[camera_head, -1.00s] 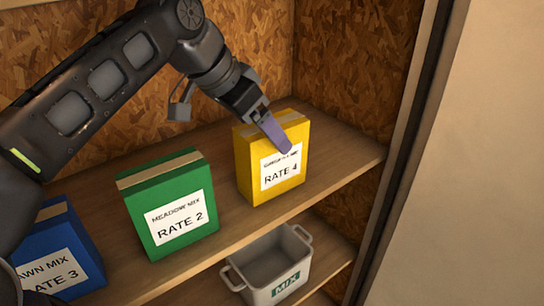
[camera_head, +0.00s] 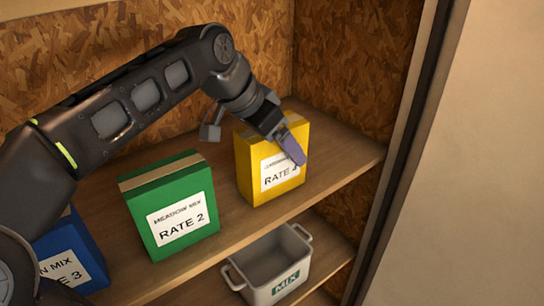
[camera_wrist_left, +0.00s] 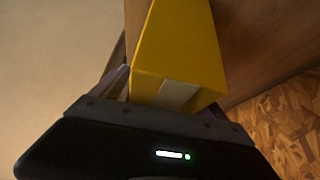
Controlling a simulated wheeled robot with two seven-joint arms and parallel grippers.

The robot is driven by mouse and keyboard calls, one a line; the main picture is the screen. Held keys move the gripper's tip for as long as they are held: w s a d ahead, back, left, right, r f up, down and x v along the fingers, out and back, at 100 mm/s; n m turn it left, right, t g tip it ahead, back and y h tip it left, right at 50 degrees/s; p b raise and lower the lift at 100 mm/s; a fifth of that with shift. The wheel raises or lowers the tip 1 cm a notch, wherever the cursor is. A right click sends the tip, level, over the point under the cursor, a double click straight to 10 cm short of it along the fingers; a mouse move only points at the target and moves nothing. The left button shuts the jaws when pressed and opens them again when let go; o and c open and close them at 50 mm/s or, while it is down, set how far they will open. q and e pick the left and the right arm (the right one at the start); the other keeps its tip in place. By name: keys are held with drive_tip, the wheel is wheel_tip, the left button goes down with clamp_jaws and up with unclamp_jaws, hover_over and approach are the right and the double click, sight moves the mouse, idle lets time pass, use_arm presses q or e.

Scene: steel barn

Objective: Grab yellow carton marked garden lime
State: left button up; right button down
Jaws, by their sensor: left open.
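The yellow carton (camera_head: 262,185) stands upright on the shelf, right of the green carton. Its white front label is partly covered by my gripper; "RATE" reads, and the upper line is too small and covered to read. My left gripper (camera_head: 283,138) is open at the carton's top, with one purple finger in front of the labelled face. The other finger is hidden in the head view. In the left wrist view the yellow carton (camera_wrist_left: 182,50) lies just ahead of the gripper body, with a finger along its left side. My right gripper is not in view.
A green carton (camera_head: 165,190) marked "RATE 2" and a blue carton (camera_head: 75,245) stand to the left on the same wooden shelf (camera_head: 345,160). A grey bin (camera_head: 275,265) marked "MIX" sits on the lower shelf. Chipboard walls close the back and right.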

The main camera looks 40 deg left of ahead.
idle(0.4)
use_arm(q)
clamp_jaws()
idle(0.8)
